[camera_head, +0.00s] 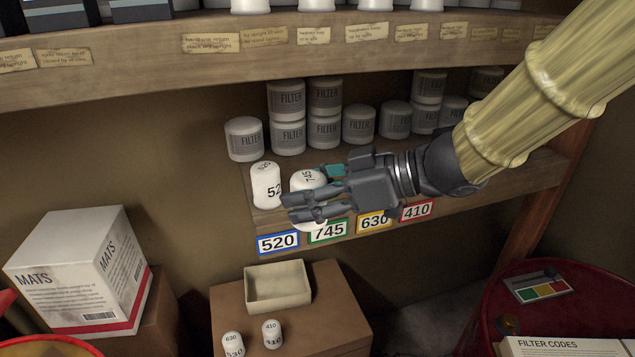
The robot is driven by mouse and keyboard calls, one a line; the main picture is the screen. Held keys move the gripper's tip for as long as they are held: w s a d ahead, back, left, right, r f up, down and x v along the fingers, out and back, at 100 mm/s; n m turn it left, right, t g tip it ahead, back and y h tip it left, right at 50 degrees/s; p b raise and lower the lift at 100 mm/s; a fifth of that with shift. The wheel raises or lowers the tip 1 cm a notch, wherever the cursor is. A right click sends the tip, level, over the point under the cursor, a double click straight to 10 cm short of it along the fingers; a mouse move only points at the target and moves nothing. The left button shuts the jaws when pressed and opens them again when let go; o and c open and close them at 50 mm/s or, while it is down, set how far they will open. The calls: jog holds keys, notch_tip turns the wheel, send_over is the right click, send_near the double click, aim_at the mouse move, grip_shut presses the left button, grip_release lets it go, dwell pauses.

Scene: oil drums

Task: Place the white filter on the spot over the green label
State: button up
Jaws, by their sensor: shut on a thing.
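My gripper (322,190) is shut on the white filter (308,180) marked 745. It holds this filter at the front of the lower shelf, just above the green label (328,231), which reads 745. The fingers cover much of the filter, and I cannot tell whether its base touches the shelf. Another white filter (266,187), marked 520, stands on the shelf to the left, above the blue label (278,242). The yellow label 630 (374,222) and red label 410 (416,210) are to the right.
Grey filter cans (286,137) stand behind on the shelf (530,182). Below, two white filters, 630 (233,343) and 410 (272,333), stand on a cardboard box beside an open tray (278,303). A MATS box (82,270) is at left, a red drum (500,290) at right.

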jog(key=shift+w+f+b, duration=0.25)
jog(key=shift+w+b, duration=0.1)
jog(key=shift+w, duration=0.05)
jog(key=w, duration=0.9)
jog(key=w+d+f, duration=0.1)
jog(key=w, duration=0.4)
jog(key=shift+w, duration=0.35)
jog(key=shift+f+p, duration=0.7)
jog(key=shift+f, duration=1.05)
jog(key=shift+w+f, duration=0.1)
jog(key=shift+f, duration=0.1)
jog(key=o, duration=1.3)
jog(key=shift+r, duration=0.1)
jog(key=shift+d+r, duration=0.15)
jog(key=shift+d, duration=0.05)
jog(key=b+v, duration=0.2)
jog(key=v, duration=0.9)
jog(key=shift+d+r, duration=0.25)
